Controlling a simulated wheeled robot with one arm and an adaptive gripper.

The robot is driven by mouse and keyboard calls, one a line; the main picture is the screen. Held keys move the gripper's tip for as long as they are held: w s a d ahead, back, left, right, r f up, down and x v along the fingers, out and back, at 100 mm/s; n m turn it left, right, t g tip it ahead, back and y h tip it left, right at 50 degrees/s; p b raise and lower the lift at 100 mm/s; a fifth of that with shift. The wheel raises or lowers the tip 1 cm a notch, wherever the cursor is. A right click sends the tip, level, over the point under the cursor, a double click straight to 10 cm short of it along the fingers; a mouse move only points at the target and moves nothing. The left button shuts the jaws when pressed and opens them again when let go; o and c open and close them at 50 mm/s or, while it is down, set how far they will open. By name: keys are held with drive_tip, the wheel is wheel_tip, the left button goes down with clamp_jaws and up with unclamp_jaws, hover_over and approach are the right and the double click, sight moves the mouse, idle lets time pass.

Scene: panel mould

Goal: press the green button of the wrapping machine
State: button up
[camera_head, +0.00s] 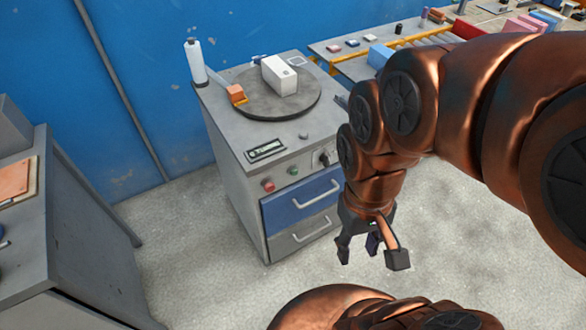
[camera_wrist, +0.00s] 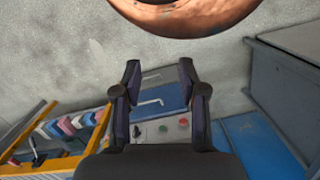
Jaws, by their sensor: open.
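The wrapping machine (camera_head: 222,115) is a grey cabinet with a round dark turntable on top. On its front panel the green button (camera_head: 293,170) sits right of a red button (camera_head: 268,185) and left of a dark knob (camera_head: 325,159). The green button also shows in the wrist view (camera_wrist: 163,128), beyond my fingers, with the red button (camera_wrist: 183,121) to its right. My gripper (camera_head: 370,256) points downward, open and empty, right of the drawers and apart from the machine. Both fingers show spread in the wrist view (camera_wrist: 159,72).
A blue drawer (camera_head: 288,205) and a grey drawer with handles lie below the buttons. A conveyor (camera_head: 352,55) stands behind right, a grey bench (camera_head: 60,240) at left. Floor between is clear.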

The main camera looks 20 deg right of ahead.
clamp_jaws()
idle(1.4)
